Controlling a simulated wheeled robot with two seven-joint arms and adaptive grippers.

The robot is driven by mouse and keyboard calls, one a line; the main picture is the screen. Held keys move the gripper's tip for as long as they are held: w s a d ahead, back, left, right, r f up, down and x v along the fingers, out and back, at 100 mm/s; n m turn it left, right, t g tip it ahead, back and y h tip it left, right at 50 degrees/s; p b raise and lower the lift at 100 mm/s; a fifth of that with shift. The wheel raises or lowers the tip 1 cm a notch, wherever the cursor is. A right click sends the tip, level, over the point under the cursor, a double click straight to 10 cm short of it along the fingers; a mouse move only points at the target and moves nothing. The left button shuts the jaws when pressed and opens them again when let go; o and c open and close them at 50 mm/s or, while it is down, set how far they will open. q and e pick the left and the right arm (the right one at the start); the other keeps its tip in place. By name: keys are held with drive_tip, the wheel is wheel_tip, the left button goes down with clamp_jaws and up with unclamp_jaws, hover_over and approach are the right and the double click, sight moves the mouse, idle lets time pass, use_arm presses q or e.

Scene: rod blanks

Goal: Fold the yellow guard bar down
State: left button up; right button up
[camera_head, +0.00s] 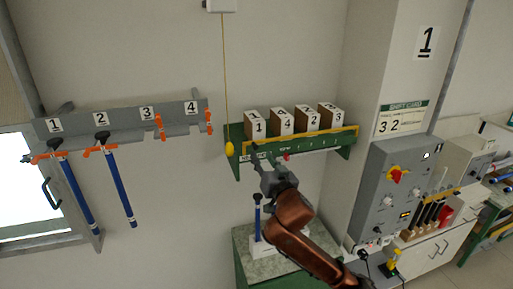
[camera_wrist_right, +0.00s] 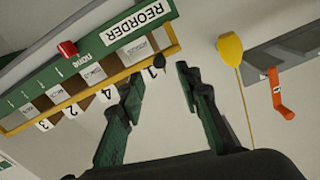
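The yellow guard bar (camera_head: 335,131) runs along the upper front of the green shelf (camera_head: 318,145), in front of the numbered boxes. My right gripper (camera_head: 262,166) is in front of the shelf's left end, just below the boxes, and hides part of the shelf front. In the right wrist view the shelf appears upside down, with the bar (camera_wrist_right: 95,92) along its edge. There my right gripper (camera_wrist_right: 156,76) is open and empty. A small dark knob (camera_wrist_right: 159,60) near the bar's end shows between the fingertips; contact cannot be told. My left gripper is not in view.
A yellow pull bulb (camera_head: 229,149) hangs on a cord close left of the gripper. A red knob (camera_wrist_right: 67,49) sits on the shelf front. A rack (camera_head: 125,122) with blue-handled tools is on the left wall. A grey control box (camera_head: 392,185) is at right.

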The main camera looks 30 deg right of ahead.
sight(256, 148)
drive_tip(key=p+x, duration=0.2)
drive_tip(key=x, duration=0.4)
drive_tip(key=shift+w, duration=0.2)
drive_tip(key=shift+w+f, duration=0.1)
drive_tip(key=shift+w, duration=0.25)
drive_tip(key=shift+c, duration=0.3)
clamp_jaws()
